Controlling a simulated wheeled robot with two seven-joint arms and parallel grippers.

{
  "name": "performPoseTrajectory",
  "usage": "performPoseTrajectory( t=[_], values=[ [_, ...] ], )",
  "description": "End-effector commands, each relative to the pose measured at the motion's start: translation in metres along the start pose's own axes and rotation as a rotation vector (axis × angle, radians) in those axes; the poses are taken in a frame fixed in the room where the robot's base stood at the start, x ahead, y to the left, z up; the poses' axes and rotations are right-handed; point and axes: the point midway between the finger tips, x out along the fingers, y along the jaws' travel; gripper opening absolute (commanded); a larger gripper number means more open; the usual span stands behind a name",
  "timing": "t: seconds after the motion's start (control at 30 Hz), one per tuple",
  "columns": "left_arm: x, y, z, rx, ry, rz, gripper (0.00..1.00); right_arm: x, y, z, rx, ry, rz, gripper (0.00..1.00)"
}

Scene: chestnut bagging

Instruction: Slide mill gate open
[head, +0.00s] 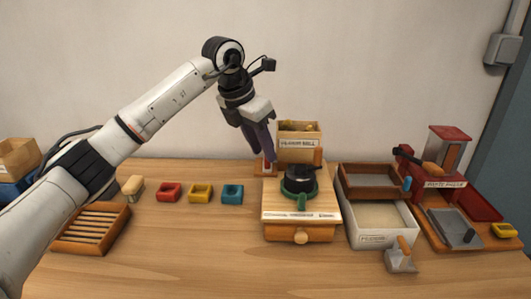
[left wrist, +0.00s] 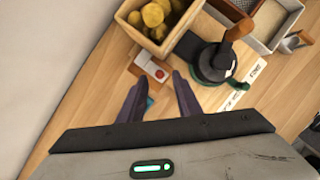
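The mill (head: 301,215) is a wooden box with a front drawer, a black and green grinding part (head: 299,181) on top and a labelled wooden hopper (head: 299,143) behind. In the left wrist view the hopper (left wrist: 156,46) holds several round yellow-brown pieces. A small white panel with a red button (left wrist: 152,66) sits beside the hopper. My left gripper (head: 265,157) points down just left of the hopper. Its fingers (left wrist: 160,82) are apart, with no held object visible between them; a small blue thing (left wrist: 149,102) shows beyond them. I cannot clearly make out the gate. My right gripper is not in view.
Red (head: 168,192), yellow (head: 200,193) and blue (head: 232,193) small blocks stand left of the mill, near a slatted wooden tray (head: 92,228). A white bin (head: 381,226), a scoop (head: 401,258) and a red press (head: 447,152) stand right. The front table is clear.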

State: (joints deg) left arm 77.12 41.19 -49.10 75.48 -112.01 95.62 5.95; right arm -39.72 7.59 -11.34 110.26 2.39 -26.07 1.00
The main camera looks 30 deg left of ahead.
Motion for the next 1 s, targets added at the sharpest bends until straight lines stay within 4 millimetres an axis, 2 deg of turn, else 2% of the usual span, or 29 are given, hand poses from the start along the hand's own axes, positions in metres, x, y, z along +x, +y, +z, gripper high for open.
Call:
performPoseTrajectory(
  t=[0.03,0.2,0.53,0.7,0.73,1.0],
  values=[
    [0.008,-0.001,0.0,0.001,0.002,-0.002,0.31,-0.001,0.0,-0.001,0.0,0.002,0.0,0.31],
    [0.023,0.0,0.0,0.001,0.001,0.0,0.31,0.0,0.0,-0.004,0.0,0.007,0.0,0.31],
    [0.026,0.0,0.0,0.001,-0.001,0.0,0.31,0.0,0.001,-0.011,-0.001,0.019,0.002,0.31],
    [0.026,0.0,0.0,0.001,-0.001,0.0,0.02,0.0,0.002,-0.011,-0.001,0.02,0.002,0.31],
    [0.026,0.0,0.0,0.001,-0.001,0.0,0.0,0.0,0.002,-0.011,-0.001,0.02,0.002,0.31],
    [0.026,-0.001,0.002,0.005,-0.001,-0.002,0.0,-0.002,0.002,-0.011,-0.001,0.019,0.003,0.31]
  ],
)
